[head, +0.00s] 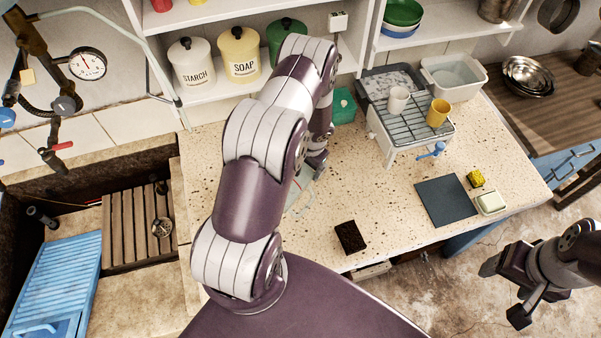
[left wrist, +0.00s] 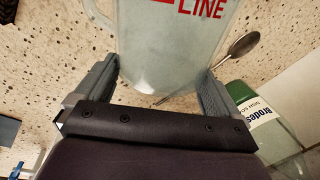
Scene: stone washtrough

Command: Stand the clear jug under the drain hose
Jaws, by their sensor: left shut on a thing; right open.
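The clear jug (left wrist: 165,45) with red lettering "LINE" stands between the fingers of my left gripper (left wrist: 158,88) in the left wrist view. My left gripper is shut on it. In the head view my left gripper (head: 316,160) is over the worktop, mostly behind my own arm, and only a pale see-through part of the jug (head: 301,196) shows beside the arm. I cannot tell whether its base touches the worktop. My right gripper (head: 503,290) is open and empty, off the worktop's front edge.
The dish rack (head: 410,125) holds a white and a yellow mug. A dark mat (head: 446,200), yellow sponge (head: 475,179), soap dish (head: 490,202) and dark brown block (head: 350,237) lie on the worktop.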

